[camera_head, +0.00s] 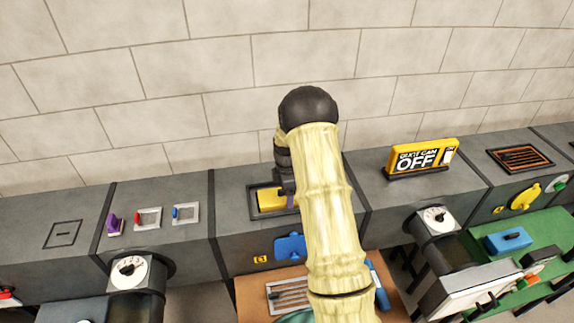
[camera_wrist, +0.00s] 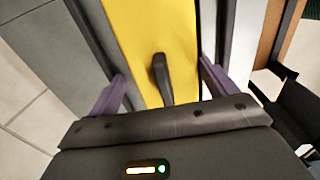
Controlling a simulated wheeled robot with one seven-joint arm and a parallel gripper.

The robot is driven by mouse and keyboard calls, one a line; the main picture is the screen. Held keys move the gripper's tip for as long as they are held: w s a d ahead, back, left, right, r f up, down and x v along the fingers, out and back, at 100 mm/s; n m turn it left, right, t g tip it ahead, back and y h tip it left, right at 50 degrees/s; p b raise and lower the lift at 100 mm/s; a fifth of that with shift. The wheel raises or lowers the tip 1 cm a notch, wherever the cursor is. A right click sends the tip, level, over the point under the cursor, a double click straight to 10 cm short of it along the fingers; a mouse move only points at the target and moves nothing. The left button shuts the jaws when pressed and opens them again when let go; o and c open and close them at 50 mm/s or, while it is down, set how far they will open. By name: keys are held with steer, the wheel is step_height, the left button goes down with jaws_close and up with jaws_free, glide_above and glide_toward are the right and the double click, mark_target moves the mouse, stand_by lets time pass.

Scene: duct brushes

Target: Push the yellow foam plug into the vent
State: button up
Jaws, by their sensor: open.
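The yellow foam plug (camera_head: 270,199) lies within the dark rectangular rim of the vent (camera_head: 254,208) on top of the grey duct, left of my forearm. How deep it sits I cannot tell. In the wrist view the yellow plug (camera_wrist: 150,28) fills the middle, with a dark upright handle (camera_wrist: 162,80) on it. My gripper (camera_wrist: 162,74) is open, its purple fingers on either side of the handle and apart from it. In the head view my gripper (camera_head: 289,197) is over the plug's right part; my arm hides the vent's right side.
A blue part (camera_head: 290,246) is on the duct's front face. A brown bench (camera_head: 250,292) with a slotted plate stands below. Right of my arm, a yellow and black sign (camera_head: 424,156) stands on the duct. A tiled wall rises behind.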

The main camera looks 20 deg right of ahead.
step_height(320, 180, up, 17)
steer(key=b, duration=0.3)
steer(key=shift+s+r+b, duration=0.2)
steer(key=shift+s+b, duration=0.15)
steer(key=shift+s, duration=0.1)
steer(key=shift+a, duration=0.2)
steer(key=s+a+f+m, duration=0.1)
steer(key=s+a+m, duration=0.3)
steer(key=s, duration=0.4)
steer(key=s+a+f+m+t, duration=0.1)
steer(key=s+a+f+m, duration=0.1)
steer(key=s+m, duration=0.4)
steer(key=s+a+f+m+t, duration=0.1)
steer(key=s+a+f+m, duration=0.1)
steer(key=s+a+m, duration=0.3)
steer(key=s, duration=0.4)
steer(key=shift+s+a+m, duration=0.35)
steer(key=shift+s+m, duration=0.05)
steer(key=shift+f, duration=0.1)
steer(key=shift+c, duration=0.4)
